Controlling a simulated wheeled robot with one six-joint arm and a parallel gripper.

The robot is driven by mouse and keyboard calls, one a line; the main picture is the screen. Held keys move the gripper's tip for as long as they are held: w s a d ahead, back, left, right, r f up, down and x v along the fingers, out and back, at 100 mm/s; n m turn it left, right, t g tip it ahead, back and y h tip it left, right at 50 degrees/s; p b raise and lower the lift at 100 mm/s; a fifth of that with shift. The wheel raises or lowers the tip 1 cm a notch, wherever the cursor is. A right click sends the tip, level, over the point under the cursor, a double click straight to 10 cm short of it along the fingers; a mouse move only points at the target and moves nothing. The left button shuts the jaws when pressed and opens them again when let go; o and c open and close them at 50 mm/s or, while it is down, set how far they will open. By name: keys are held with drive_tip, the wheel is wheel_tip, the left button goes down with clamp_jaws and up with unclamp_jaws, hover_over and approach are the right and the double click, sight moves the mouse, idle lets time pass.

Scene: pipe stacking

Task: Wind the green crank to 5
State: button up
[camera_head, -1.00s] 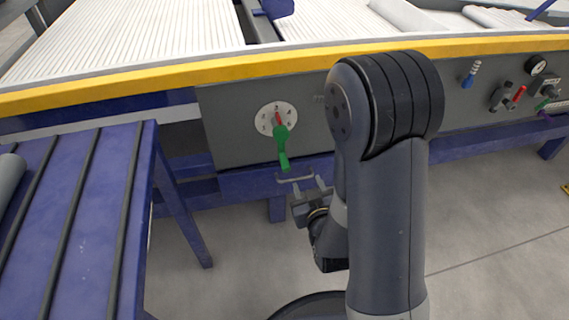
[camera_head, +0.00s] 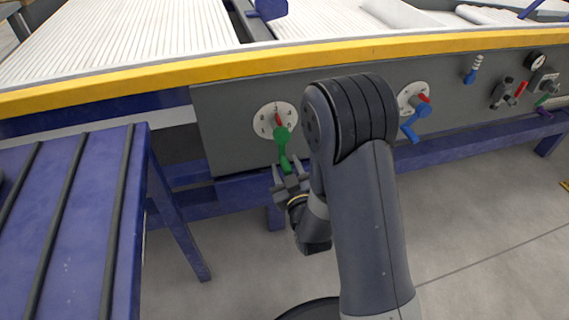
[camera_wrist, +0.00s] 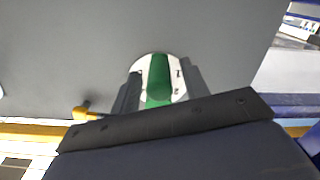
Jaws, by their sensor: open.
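The green crank (camera_head: 283,145) is mounted on a white numbered dial (camera_head: 264,120) on the grey front panel. My gripper (camera_head: 288,174) is at the lower end of the handle in the head view. In the wrist view, the green crank (camera_wrist: 159,78) lies between the two fingers of my gripper (camera_wrist: 161,90), with part of the dial (camera_wrist: 176,77) behind it. The fingers are open, one on each side of the handle. The lower end of the handle is partly hidden, and the dial's numbers are too small to read surely.
A blue crank (camera_head: 416,120) on a second dial is right of my arm. Further right are a small blue-and-white handle (camera_head: 472,70), a red-handled valve (camera_head: 520,92) and a gauge (camera_head: 535,61). A blue roller table (camera_head: 70,225) stands at the left. A yellow rail (camera_head: 200,73) runs above the panel.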

drive_tip(key=shift+x, duration=1.1)
clamp_jaws()
